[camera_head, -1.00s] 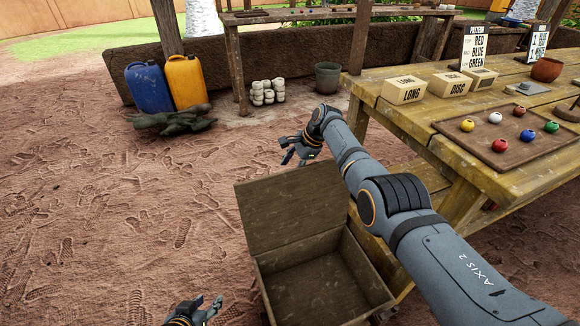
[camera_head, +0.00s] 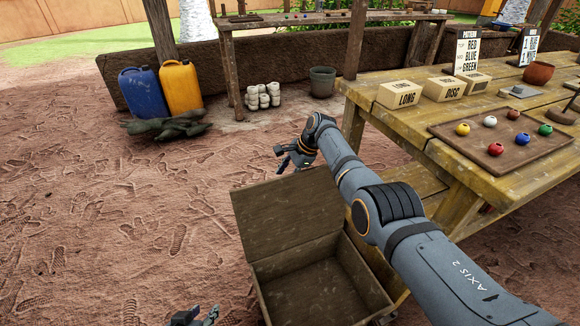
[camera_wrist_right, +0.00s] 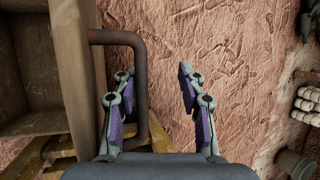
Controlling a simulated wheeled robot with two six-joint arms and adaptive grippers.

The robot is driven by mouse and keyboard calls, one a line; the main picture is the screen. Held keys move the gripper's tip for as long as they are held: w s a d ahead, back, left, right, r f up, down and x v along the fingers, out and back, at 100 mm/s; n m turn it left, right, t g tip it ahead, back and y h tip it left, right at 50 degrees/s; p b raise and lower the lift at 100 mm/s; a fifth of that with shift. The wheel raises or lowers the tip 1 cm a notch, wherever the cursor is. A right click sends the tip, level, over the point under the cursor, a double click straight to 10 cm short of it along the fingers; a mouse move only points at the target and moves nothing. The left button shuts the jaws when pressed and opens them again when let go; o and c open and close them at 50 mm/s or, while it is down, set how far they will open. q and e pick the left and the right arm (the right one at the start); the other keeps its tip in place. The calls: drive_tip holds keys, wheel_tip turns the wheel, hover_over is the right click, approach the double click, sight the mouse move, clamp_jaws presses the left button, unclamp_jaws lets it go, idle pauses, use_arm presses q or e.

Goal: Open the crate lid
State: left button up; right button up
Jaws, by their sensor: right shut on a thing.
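The wooden crate (camera_head: 318,287) stands on the ground at the bottom middle of the head view, its empty inside visible. Its lid (camera_head: 287,215) is raised, standing up along the crate's far side. My right gripper (camera_head: 283,158) is behind the lid's top edge. In the right wrist view, the dark U-shaped handle (camera_wrist_right: 139,75) sticks out from the lid (camera_wrist_right: 72,70). My left gripper (camera_head: 206,317) is low, left of the crate, mostly cut off by the frame's bottom edge.
A wooden table (camera_head: 400,125) stands right of the crate, with labelled boxes (camera_head: 401,94) and a tray of coloured balls (camera_head: 470,140). Blue (camera_head: 145,92) and yellow jerrycans (camera_head: 181,86) stand at the back left. The ground left of the crate is clear.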

drive_tip(key=v, duration=1.2)
